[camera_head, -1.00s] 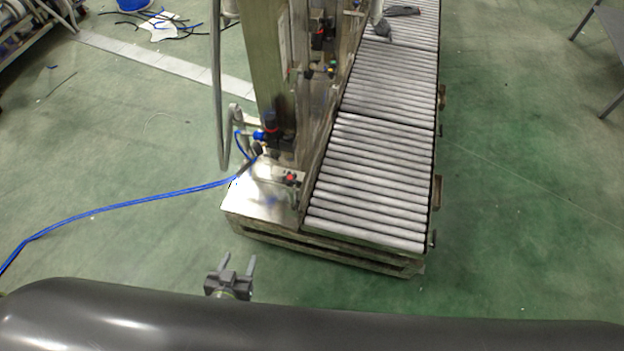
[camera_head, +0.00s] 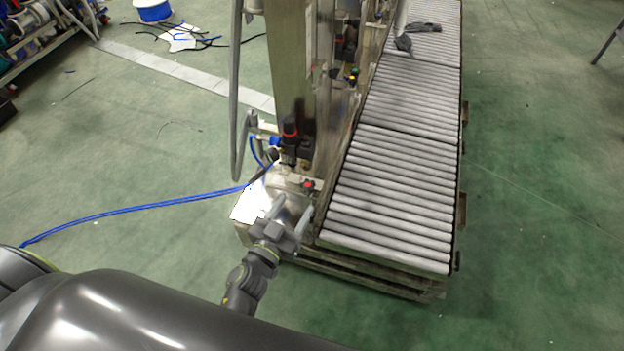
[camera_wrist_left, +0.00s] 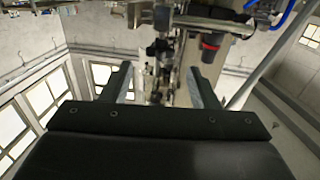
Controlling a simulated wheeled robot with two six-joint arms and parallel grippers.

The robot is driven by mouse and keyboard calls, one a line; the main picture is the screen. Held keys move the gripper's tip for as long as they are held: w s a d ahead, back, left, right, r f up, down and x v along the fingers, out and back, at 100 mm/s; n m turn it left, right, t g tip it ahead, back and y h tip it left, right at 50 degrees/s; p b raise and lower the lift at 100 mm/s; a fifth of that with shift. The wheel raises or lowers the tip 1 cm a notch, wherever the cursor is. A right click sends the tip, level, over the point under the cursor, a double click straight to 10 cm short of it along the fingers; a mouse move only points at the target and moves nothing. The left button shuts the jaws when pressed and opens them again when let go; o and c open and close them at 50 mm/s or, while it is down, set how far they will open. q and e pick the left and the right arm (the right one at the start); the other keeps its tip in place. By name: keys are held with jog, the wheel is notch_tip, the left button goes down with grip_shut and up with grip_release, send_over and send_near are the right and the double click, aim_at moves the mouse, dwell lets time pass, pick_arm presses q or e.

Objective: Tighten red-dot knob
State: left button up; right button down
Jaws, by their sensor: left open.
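A small knob with a red top (camera_head: 307,185) sits on the metal corner plate at the near end of the conveyor. A larger black regulator with a red band (camera_head: 289,130) stands behind it against the post. In the left wrist view the open fingers (camera_wrist_left: 158,72) frame dark fittings; which one is the knob I cannot tell. My right gripper is out of view.
The roller conveyor (camera_head: 395,195) runs away to the right of the plate. A metal post (camera_head: 292,70) rises behind the fittings. A blue hose (camera_head: 140,208) crosses the floor at left. Green floor is open on both sides.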

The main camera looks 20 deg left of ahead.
aim_at(311, 180)
pick_arm(q)
jog(key=w, duration=0.3)
jog(key=w+d+b, duration=0.1)
jog(key=w, duration=0.4)
jog(key=shift+w+d, duration=0.3)
jog(key=shift+w, duration=0.6)
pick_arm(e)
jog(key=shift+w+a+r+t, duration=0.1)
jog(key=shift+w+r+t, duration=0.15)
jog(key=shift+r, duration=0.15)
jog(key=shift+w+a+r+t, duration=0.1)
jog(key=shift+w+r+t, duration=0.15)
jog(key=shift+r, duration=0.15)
pick_arm(q)
jog(key=shift+d, duration=0.1)
jog(key=c, duration=1)
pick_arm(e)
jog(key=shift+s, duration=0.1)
pick_arm(q)
jog(key=shift+h, duration=0.3)
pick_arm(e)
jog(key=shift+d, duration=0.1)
